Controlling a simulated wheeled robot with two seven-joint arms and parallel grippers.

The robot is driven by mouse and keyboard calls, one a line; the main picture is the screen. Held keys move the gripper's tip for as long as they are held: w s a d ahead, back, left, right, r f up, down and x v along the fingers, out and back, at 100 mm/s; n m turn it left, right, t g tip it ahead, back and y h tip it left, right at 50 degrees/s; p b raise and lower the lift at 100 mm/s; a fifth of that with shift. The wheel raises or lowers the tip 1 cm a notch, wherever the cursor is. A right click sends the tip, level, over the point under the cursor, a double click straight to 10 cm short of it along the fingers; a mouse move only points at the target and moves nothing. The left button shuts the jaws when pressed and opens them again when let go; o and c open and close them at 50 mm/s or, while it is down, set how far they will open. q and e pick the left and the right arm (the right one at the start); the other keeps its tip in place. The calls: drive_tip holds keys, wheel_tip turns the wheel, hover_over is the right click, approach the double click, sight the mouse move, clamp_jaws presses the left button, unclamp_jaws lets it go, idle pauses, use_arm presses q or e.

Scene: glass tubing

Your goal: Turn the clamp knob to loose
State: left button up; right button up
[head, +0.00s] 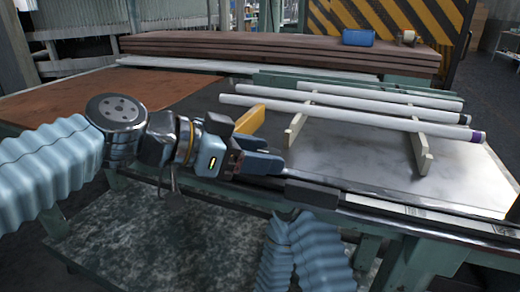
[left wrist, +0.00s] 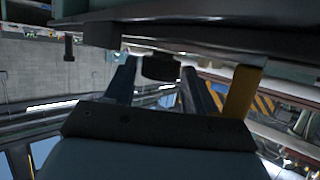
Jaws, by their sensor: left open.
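My left gripper (head: 278,165) reaches in from the left at the front edge of the bench, its dark blue fingers pointing right. In the left wrist view the left gripper (left wrist: 160,78) is open, with a finger on each side of a small black block (left wrist: 160,67), which looks like the clamp knob. The fingers appear apart from it. In the head view a dark block (head: 311,193) sits on the front rail just beyond the fingertips and may be the same part. The knob's turn position cannot be read. My right gripper is out of view.
A yellow upright piece (head: 250,121) stands close behind the left gripper and beside one finger in the wrist view (left wrist: 242,92). Several white tubes (head: 340,114) lie across pale supports (head: 422,153). Stacked brown boards (head: 280,50) carry a blue object (head: 358,37). The grey bench top is otherwise clear.

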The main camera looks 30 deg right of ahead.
use_arm(q)
drive_tip(key=shift+d+f, duration=0.15)
drive_tip(key=shift+d, duration=0.05)
drive_tip(key=c, duration=0.8)
drive_tip(key=shift+o, duration=0.2)
